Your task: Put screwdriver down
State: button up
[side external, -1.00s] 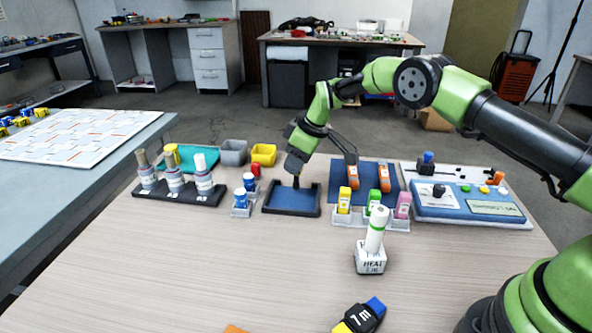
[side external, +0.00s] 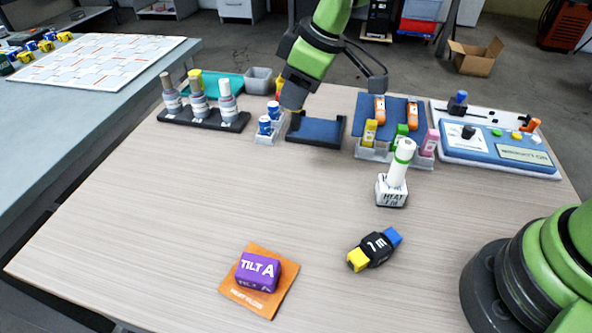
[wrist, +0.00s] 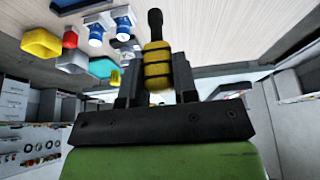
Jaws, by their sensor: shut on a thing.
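In the wrist view the screwdriver (wrist: 157,66), with a yellow and black banded handle, is between the two fingers of my gripper (wrist: 156,82), which is shut on it. A dark narrow part extends beyond the handle. In the side view my gripper (side external: 296,112) is over the back left part of a small black-rimmed tray (side external: 319,142) with a blue floor. I cannot make out the screwdriver there, nor tell whether anything touches the tray.
Blue-capped bottles (side external: 265,127) stand just left of the tray, and a dark rack (side external: 226,123) of bottles further left. A blue mat (side external: 396,103) with orange items lies right, behind colored vials (side external: 402,138). A white block (side external: 391,191) holds a green-banded tube.

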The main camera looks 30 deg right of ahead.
jog(key=shift+s+a+f, duration=0.2)
jog(key=shift+s+a, duration=0.1)
jog(key=shift+s, duration=0.1)
notch_tip(320, 180, down, 10)
jog(key=shift+s+r, duration=0.1)
jog(key=shift+r, duration=0.05)
jog(key=o, duration=0.9)
